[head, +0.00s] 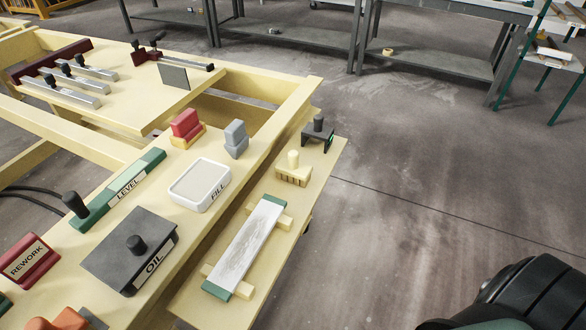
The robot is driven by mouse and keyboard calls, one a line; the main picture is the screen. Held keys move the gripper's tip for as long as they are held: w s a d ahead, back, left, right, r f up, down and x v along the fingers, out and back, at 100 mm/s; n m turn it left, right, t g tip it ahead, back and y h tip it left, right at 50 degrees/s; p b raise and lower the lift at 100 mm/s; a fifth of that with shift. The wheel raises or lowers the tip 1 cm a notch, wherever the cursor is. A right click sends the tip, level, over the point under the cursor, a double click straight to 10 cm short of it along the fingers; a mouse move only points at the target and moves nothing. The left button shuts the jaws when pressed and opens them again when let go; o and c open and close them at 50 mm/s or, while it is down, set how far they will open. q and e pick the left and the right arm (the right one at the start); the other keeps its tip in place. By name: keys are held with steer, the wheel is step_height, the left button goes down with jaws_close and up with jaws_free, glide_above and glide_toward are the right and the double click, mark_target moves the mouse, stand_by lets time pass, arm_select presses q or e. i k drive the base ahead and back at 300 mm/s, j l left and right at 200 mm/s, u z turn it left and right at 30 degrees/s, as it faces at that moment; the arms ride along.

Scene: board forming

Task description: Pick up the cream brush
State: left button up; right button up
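The cream brush (292,174) stands upright on the narrow lower shelf along the right side of the yellow bench in the head view. It has a round cream knob on top and a cream block with a slotted front edge. Nothing is touching it from above. A black rounded part of my own arm shows at the bottom right corner, well apart from the brush. No gripper fingers are visible, and my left arm does not show.
On the same shelf, a dark grey tool (318,132) with a knob stands behind the brush. A long green-ended board (245,246) on two cream blocks lies in front. The FILL tray (200,184) and red block (185,123) sit left on the bench. Floor to the right is clear.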

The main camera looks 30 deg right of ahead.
mark_target(289, 170)
steer(key=l+u, duration=0.1)
steer(key=u, duration=0.3)
steer(key=l+u, duration=0.1)
steer(key=u, duration=0.35)
steer(key=l+u, duration=0.2)
steer(key=l, duration=0.2)
steer(key=k+l+u, duration=0.25)
steer(key=l, duration=0.15)
steer(key=l+u, duration=0.2)
steer(key=l, duration=0.2)
steer(key=k+l+u, duration=0.25)
steer(key=i+l, duration=0.05)
steer(key=l, duration=0.05)
